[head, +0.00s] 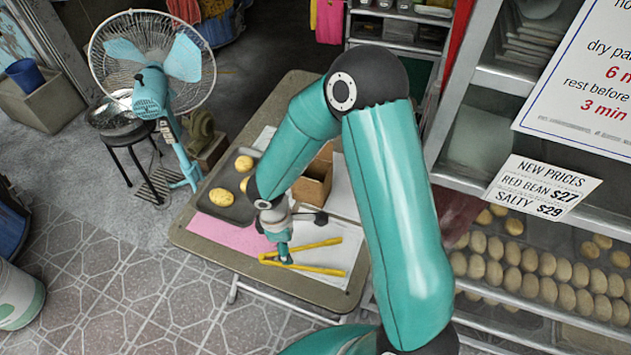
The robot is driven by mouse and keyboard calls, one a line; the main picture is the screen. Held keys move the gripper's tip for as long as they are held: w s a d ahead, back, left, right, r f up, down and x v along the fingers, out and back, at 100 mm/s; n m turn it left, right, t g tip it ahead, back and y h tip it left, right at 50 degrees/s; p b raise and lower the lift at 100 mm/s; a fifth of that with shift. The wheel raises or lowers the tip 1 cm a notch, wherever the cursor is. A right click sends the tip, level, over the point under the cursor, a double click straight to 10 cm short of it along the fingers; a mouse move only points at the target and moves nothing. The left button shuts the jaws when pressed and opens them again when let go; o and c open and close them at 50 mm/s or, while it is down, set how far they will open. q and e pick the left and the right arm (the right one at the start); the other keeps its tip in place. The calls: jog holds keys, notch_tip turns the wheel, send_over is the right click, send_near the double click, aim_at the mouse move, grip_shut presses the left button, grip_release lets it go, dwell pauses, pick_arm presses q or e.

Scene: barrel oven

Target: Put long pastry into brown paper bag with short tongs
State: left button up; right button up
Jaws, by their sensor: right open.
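Yellow tongs (325,271) lie on the table in a narrow V, with the joined end at the left. My right gripper (284,256) is open, pointing down at the tongs near their joined end; I cannot tell whether it touches them. A brown paper bag (316,181) stands behind the gripper, partly hidden by my right arm. A dark tray (238,208) left of the bag holds pastries. One pastry (220,197) at the front looks slightly oval; another (243,163) looks round. I cannot tell which is the long one. My left gripper is out of view.
The table (210,250) also bears a pink sheet (228,234) and white paper under the tongs. A fan (150,95) stands beyond its left side. At the right, a shelf with price signs (543,187) and rows of buns (530,285) stands close to my arm.

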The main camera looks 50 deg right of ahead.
jog(key=f+b, duration=0.4)
jog(key=f, duration=0.1)
jog(key=f+b, duration=0.2)
jog(key=shift+s+d+f+b, duration=0.1)
jog(key=shift+d+f+b, duration=0.15)
jog(key=shift+f+b, duration=0.05)
jog(key=shift+c, duration=0.2)
jog(key=c, duration=0.7)
jog(key=shift+o, duration=0.2)
notch_tip(320, 180, up, 12)
jog(key=p, duration=0.9)
jog(key=shift+p, duration=0.3)
